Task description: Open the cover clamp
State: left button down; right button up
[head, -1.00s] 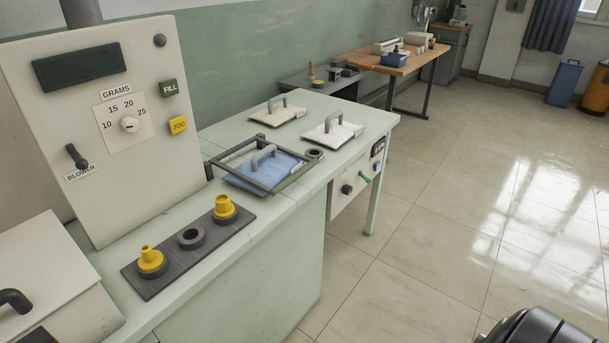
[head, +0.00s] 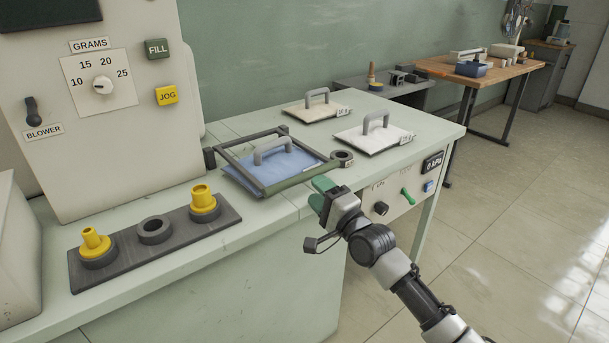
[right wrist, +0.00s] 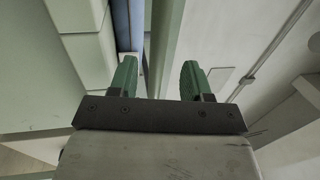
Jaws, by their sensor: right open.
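A dark rectangular clamp frame (head: 239,150) lies over a blue pad (head: 262,172) on the pale green bench. Its front bar (head: 299,178) is green and ends near a dark ring (head: 343,158). A grey handle (head: 272,146) stands on the pad. My left gripper is not in view.
Two white plates with grey handles (head: 317,108) (head: 374,138) lie behind and to the right. A strip with yellow fittings (head: 155,245) lies at the front left. The filling machine (head: 105,135) stands at left. A green lever (head: 407,196) sits on the bench's side panel.

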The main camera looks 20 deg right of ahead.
aim_at(307, 179)
jog(key=b+x, duration=0.1)
jog(key=x, duration=0.5)
jog(key=shift+w+f, duration=0.1)
jog(key=shift+w, duration=0.1)
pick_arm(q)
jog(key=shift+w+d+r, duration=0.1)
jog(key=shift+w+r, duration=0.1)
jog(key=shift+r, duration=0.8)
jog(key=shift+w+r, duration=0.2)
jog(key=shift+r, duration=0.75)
pick_arm(e)
jog(key=shift+w+a, duration=0.2)
jog(key=shift+w, duration=0.5)
jog(key=shift+c, duration=0.4)
grip_shut()
